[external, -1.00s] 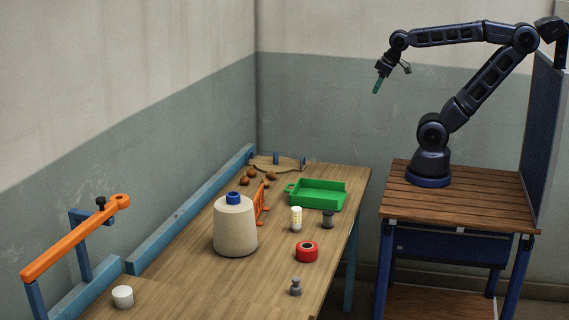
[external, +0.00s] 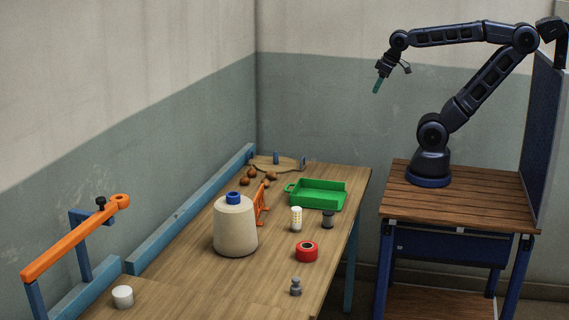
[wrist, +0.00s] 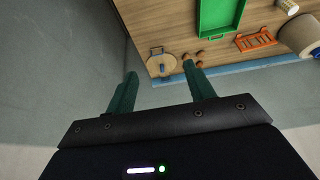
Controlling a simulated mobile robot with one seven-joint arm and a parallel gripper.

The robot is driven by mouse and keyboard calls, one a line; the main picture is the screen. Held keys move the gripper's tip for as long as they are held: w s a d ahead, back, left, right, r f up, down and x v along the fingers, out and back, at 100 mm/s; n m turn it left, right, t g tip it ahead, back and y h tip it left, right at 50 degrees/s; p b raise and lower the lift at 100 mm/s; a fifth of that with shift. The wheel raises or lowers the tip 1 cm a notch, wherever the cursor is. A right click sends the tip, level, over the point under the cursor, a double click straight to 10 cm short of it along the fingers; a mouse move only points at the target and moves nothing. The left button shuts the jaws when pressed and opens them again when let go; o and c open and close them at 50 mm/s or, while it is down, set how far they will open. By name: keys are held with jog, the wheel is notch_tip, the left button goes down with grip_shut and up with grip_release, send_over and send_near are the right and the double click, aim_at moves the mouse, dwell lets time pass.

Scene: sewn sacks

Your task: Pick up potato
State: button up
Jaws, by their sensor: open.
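Several small brown potatoes (external: 246,180) lie loose at the far end of the wooden table, left of the green tray. They also show in the wrist view as small brown lumps (wrist: 187,66), partly behind one of my fingers. My gripper (external: 377,86) hangs high in the air to the right of the table, well apart from the potatoes. In the wrist view its two green fingers (wrist: 160,80) stand wide apart with nothing between them.
A green tray (external: 318,207), an orange rack (external: 262,203), a large cream cone with a blue top (external: 235,228) and a red roll (external: 307,252) stand on the table. A blue rail (external: 190,212) runs along its left edge. The front middle is mostly clear.

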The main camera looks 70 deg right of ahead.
jog(key=shift+w, duration=0.1)
jog(key=n+g+h, duration=0.1)
jog(key=n+g, duration=0.3)
jog(key=n, duration=0.3)
send_over(272, 172)
jog(key=a, duration=0.1)
jog(key=f, duration=3.3)
jog(key=shift+w+f, duration=0.25)
jog(key=shift+f, duration=0.05)
jog(key=shift+s+d+f, duration=0.1)
jog(key=shift+d+f, duration=0.1)
jog(key=shift+f, duration=0.65)
jog(key=shift+d+f, duration=0.2)
jog(key=shift+f, duration=0.7)
jog(key=shift+s+d+f, duration=0.1)
jog(key=shift+d+f, duration=0.1)
jog(key=shift+f, duration=0.65)
jog(key=c, duration=0.7)
jog(key=shift+r, duration=0.1)
jog(key=shift+c, duration=0.2)
